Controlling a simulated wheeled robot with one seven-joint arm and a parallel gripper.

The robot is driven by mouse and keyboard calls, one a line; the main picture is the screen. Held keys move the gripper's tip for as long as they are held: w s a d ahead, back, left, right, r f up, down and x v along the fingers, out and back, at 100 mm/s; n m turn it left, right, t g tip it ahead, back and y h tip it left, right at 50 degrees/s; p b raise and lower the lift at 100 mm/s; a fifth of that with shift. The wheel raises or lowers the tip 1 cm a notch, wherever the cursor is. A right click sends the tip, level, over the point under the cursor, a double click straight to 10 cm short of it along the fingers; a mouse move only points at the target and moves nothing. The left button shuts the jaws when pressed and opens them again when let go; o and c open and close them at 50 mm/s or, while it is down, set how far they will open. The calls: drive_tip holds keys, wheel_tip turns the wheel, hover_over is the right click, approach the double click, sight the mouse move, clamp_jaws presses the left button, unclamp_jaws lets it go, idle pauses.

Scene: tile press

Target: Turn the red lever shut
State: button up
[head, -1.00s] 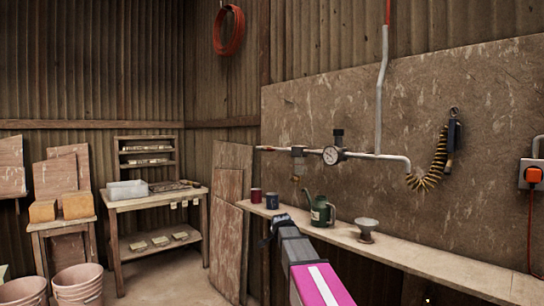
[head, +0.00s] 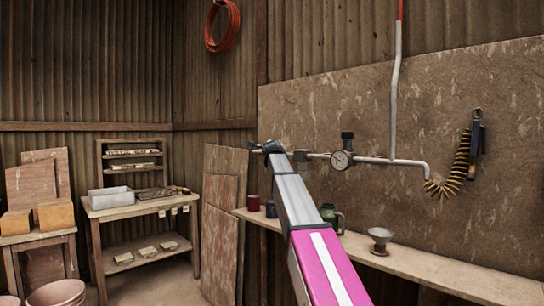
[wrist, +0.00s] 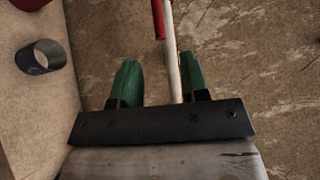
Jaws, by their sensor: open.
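A red bar (wrist: 157,18), which looks like the red lever, lies at the top of the wrist view. It runs beside a pale pipe (wrist: 174,60), nearly in line with it. My gripper (wrist: 161,62) is open and empty, with its two green fingers apart. The pipe shows between them, and the red bar lies beyond the fingertips. I cannot tell the depth between fingers and pipe. In the head view my gripper (head: 268,147) is at the left end of the wall pipe (head: 378,160) and hides the lever there.
Below, a shelf (head: 440,275) holds a red mug (head: 253,203), a blue mug (head: 271,209), a green can (head: 328,213) and a funnel (head: 380,238). The panel (head: 440,120) stands close behind the pipe.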

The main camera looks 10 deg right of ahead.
drive_tip(key=w, duration=0.3)
drive_tip(key=w+d+f, duration=0.1)
drive_tip(key=w, duration=0.6)
drive_tip(key=shift+d+f, duration=0.25)
clamp_jaws()
